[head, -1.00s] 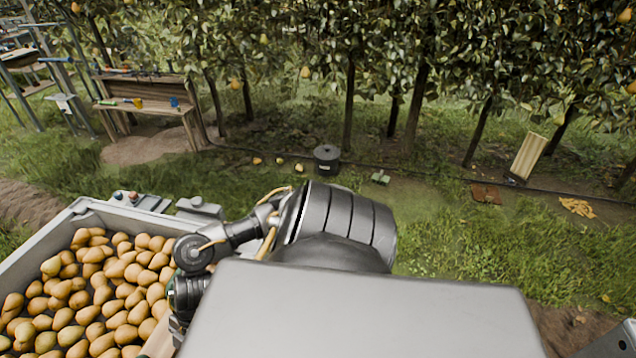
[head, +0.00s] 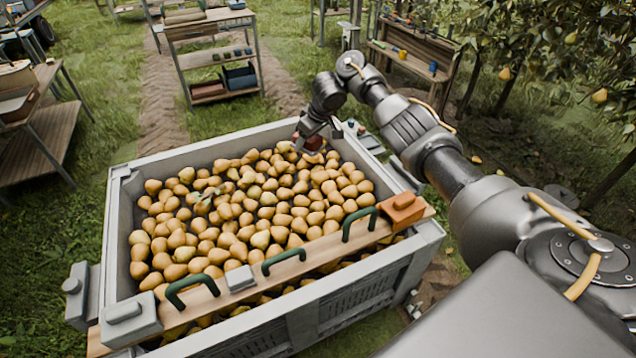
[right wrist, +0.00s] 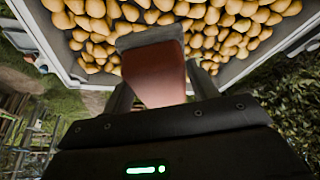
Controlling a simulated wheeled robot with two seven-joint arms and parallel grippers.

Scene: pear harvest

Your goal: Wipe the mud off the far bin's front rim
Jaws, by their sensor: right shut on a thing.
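A large grey bin (head: 240,132) full of pears (head: 235,205) fills the middle of the head view; I cannot tell whether it is the far bin. My right gripper (head: 318,132) is over the bin's far right part, near the far rim, pointing down. It is shut on a reddish-brown block (right wrist: 157,75) with a grey edge at its far end. The block is partly hidden in the head view (head: 309,146), low over the pears; I cannot tell whether it touches anything. I can make out no mud on the rim. My left gripper is not in view.
A wooden plank (head: 330,248) with green handles (head: 285,260) lies across the bin's near side, with an orange-brown block (head: 402,207) at its right end. Shelves (head: 215,60) and a workbench (head: 415,60) stand behind. Trees are at right.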

